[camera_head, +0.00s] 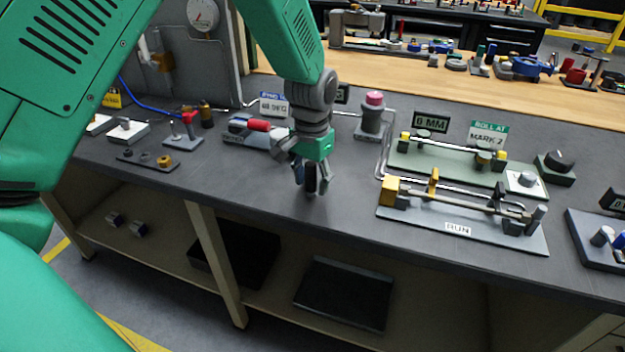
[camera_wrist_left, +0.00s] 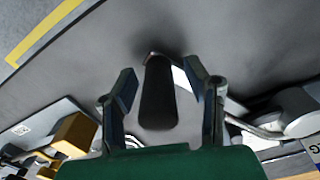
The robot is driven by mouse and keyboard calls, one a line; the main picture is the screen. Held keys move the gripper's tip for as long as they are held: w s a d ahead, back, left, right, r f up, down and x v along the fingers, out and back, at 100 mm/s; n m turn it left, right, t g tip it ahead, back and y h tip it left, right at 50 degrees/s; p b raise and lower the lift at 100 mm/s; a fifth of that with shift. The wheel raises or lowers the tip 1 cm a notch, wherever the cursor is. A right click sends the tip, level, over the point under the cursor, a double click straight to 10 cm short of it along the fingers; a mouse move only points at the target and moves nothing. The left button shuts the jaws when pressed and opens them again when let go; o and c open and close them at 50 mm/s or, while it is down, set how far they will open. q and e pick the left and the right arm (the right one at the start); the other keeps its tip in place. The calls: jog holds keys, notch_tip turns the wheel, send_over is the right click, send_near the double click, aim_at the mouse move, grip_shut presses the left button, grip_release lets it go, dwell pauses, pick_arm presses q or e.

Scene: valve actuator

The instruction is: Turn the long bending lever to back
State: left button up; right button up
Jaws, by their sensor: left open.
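A long black handle grip, which looks like the lever's (camera_wrist_left: 158,95), stands between the fingers of my left gripper (camera_wrist_left: 160,80) in the left wrist view. A finger pad is on each side of it. The fingers are open and I see no clear contact. In the head view my left gripper (camera_head: 309,183) points down near the bench's front edge, and a dark upright piece shows between its fingers. The lever's base and pivot are hidden behind the gripper and arm. My right gripper is not in view.
A red-handled fixture (camera_head: 258,125) stands just left of my gripper. A grey post with a pink top (camera_head: 374,100) stands behind right. The RUN plate (camera_head: 458,229) with rods and a yellow block lies to the right. Bare bench top lies between it and the gripper.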

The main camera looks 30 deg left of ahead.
pick_arm(q)
jog(key=shift+c, duration=0.4)
grip_shut()
jog(key=shift+d, duration=0.1)
